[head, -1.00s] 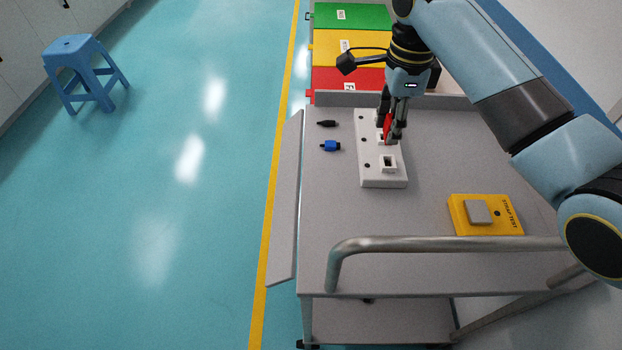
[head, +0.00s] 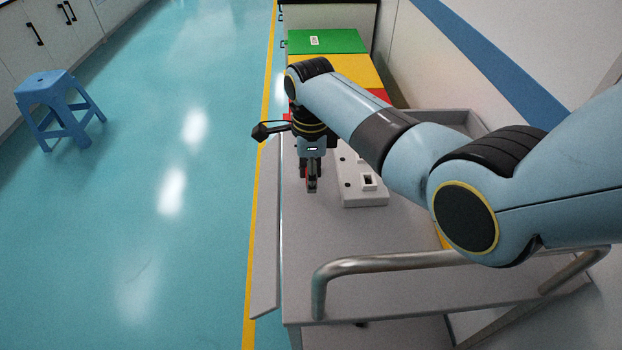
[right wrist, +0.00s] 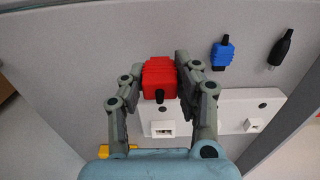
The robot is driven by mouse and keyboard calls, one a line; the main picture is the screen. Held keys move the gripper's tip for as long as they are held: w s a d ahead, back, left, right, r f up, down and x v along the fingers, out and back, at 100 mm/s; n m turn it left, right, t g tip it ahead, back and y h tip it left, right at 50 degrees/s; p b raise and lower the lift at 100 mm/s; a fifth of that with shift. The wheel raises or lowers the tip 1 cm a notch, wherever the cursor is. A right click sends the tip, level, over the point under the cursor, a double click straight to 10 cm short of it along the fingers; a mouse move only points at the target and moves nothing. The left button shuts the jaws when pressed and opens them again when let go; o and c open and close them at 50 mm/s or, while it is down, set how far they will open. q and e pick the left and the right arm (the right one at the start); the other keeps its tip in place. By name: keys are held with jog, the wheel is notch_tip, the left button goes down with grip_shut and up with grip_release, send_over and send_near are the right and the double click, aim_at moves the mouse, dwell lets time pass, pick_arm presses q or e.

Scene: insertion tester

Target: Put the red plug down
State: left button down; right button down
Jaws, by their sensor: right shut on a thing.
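My right gripper (head: 312,187) is shut on the red plug and points down over the grey cart top, left of the white socket block (head: 362,196). In the right wrist view the red plug (right wrist: 159,76) sits between the two fingers (right wrist: 162,68), and its dark end points towards the white block (right wrist: 236,107). The head view shows only a sliver of red at the fingers. I cannot tell whether the plug touches the surface. My left gripper is not in view.
In the right wrist view a blue plug (right wrist: 222,54) and a black plug (right wrist: 282,47) lie beside the block. Bare cart top lies in front of the gripper. Green (head: 325,41) and yellow (head: 335,69) bins stand behind; a metal handle (head: 400,262) crosses the front.

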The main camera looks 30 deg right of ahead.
jog(key=shift+f, duration=0.5)
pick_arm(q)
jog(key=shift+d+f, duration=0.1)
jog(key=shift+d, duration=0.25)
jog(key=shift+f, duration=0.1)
pick_arm(e)
jog(key=shift+f, duration=0.1)
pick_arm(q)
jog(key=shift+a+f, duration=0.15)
pick_arm(e)
jog(key=shift+f, duration=0.4)
pick_arm(q)
jog(key=shift+b, duration=0.3)
pick_arm(e)
jog(key=shift+f, duration=0.15)
jog(key=c, duration=1)
grip_release()
jog(key=shift+o, duration=0.2)
